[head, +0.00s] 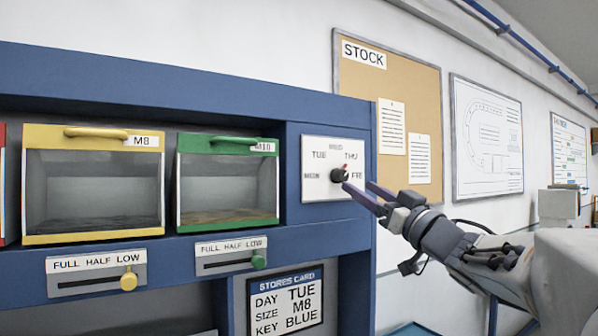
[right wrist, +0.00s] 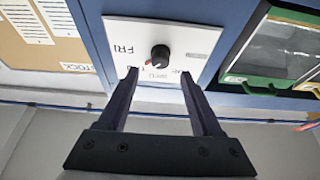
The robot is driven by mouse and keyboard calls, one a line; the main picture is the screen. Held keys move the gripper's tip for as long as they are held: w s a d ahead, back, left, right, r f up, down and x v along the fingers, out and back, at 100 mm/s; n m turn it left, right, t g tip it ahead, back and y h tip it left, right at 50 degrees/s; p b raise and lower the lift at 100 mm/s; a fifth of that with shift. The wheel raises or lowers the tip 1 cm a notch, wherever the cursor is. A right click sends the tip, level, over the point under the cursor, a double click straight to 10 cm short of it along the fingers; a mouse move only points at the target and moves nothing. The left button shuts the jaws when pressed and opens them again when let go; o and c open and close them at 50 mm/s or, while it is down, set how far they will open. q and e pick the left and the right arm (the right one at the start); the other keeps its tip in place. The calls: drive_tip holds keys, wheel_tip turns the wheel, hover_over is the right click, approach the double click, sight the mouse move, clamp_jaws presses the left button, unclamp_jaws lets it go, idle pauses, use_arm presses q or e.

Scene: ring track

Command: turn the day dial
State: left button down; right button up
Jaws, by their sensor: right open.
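The day dial (head: 337,175) is a black knob on a white plate (head: 320,194) at the right end of the blue cabinet. Day names run around it, MON at left, TUE upper left, WED on top, THU upper right, FRI at right. Its red mark points up and right, towards THU. My right gripper (head: 357,188) is open and empty, just in front of the plate. In the right wrist view the dial (right wrist: 160,52) lies just beyond and between the two fingertips (right wrist: 159,72), seemingly not held. My left gripper is not in view.
A stores card (head: 285,300) reads DAY TUE, SIZE M8, KEY BLUE. A yellow M8 bin (head: 92,240) and a green M10 bin (head: 228,227) are left of the dial, with level sliders below. A cork STOCK board (head: 385,85) hangs on the wall to the right.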

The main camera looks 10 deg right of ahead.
sight(345, 177)
drive_tip(key=p+x, duration=0.2)
drive_tip(key=x, duration=0.2)
drive_tip(key=shift+w+a+r, duration=0.1)
drive_tip(key=shift+w+r, duration=0.1)
drive_tip(key=shift+w+a+r, duration=0.15)
drive_tip(key=shift+w, duration=0.4)
clamp_jaws()
